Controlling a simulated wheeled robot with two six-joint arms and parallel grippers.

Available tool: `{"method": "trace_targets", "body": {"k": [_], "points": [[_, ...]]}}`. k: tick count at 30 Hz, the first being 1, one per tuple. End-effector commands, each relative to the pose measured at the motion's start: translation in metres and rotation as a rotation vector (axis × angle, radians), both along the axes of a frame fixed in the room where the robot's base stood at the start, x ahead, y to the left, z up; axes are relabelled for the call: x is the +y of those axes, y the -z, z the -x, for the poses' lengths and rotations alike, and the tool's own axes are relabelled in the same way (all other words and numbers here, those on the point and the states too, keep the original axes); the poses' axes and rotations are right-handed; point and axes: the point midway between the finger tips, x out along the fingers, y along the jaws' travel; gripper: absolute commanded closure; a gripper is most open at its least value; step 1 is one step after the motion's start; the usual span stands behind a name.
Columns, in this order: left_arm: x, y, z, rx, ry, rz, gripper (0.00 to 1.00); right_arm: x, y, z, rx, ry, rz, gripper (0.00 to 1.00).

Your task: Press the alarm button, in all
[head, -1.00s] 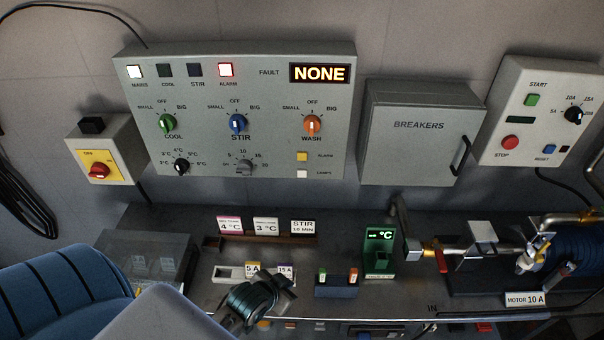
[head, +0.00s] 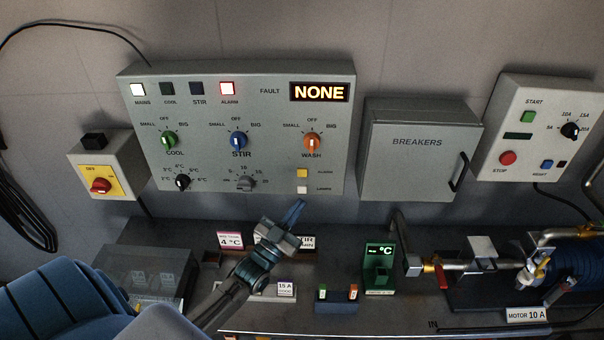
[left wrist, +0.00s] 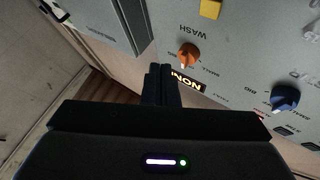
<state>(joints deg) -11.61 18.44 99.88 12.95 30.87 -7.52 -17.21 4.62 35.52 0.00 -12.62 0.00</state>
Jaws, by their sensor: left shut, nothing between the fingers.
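The alarm button (head: 302,173) is a small yellow square at the lower right of the grey control panel (head: 270,108), beside the word ALARM. In the left wrist view the yellow button (left wrist: 210,8) is at the top edge, partly cut off. The red ALARM lamp (head: 227,88) is lit, and the fault display (head: 319,92) reads NONE. My left gripper (head: 297,208) is shut and empty, pointing up towards the panel, below the yellow button and apart from it. In the left wrist view its shut fingers (left wrist: 160,84) show in the middle. My right gripper is not in view.
A pale push button (head: 302,189) marked LAMPS sits just below the yellow one. The orange WASH knob (head: 312,142) is above. The breaker box (head: 418,150) stands out to the right. Cards and small blocks lie on the bench below.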

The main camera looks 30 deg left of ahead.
Motion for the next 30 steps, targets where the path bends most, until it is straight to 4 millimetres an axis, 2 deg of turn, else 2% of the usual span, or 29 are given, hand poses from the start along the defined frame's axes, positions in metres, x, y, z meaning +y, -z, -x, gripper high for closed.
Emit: {"method": "trace_targets", "body": {"k": [11, 30], "points": [[0.002, 0.001, -0.003, 0.0, 0.0, 0.0, 1.0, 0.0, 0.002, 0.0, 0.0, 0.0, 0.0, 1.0], [0.041, 0.002, -0.068, 0.001, 0.001, 0.0, 1.0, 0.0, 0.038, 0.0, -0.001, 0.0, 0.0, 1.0]]}}
